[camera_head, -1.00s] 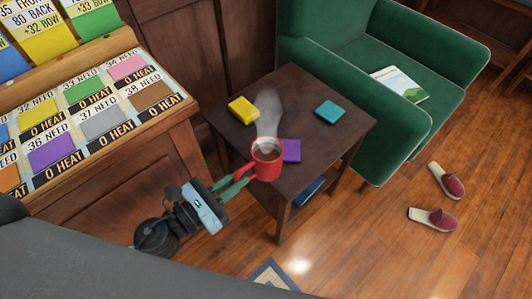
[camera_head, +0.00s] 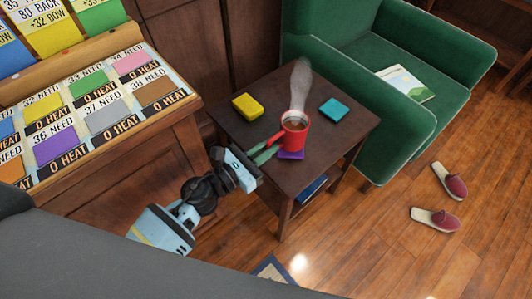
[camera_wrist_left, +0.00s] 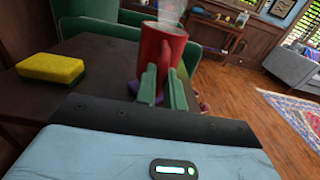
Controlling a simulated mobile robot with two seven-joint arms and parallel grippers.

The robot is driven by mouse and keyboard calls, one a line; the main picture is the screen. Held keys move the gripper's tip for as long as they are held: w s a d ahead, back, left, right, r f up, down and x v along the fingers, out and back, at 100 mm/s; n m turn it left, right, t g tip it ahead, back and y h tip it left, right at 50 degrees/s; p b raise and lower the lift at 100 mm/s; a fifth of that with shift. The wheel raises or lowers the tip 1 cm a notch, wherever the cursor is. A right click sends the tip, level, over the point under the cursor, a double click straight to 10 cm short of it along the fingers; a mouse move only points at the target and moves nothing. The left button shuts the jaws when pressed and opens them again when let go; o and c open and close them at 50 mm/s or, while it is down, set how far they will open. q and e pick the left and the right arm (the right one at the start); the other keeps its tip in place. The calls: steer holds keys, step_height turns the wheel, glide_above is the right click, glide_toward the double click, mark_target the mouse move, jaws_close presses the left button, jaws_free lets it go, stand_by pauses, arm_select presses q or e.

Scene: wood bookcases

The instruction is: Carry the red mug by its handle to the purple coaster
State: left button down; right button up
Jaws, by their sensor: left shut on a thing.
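The red mug (camera_head: 295,132), upright and steaming with dark liquid inside, is over the back part of the purple coaster (camera_head: 291,155) in the head view. The coaster's front part shows below it; I cannot tell whether the mug touches it. My left gripper (camera_head: 268,151) reaches in from the lower left, its green fingers shut on the mug's handle. In the left wrist view, the mug (camera_wrist_left: 160,48) stands just beyond the fingers (camera_wrist_left: 163,90), and a bit of purple coaster (camera_wrist_left: 134,87) shows beneath. My right gripper is not in view.
A green armchair (camera_head: 365,120) stands behind right. Slippers (camera_head: 436,218) lie on the floor.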

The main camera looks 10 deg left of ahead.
arm_select(q)
steer(key=shift+f+b, duration=0.3)
steer(key=shift+f, duration=0.65)
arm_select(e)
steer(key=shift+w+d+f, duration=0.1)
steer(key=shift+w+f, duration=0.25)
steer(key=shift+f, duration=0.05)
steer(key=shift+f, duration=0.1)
arm_select(q)
steer(key=shift+f, duration=0.15)
steer(key=c, duration=1.5)
jaws_free()
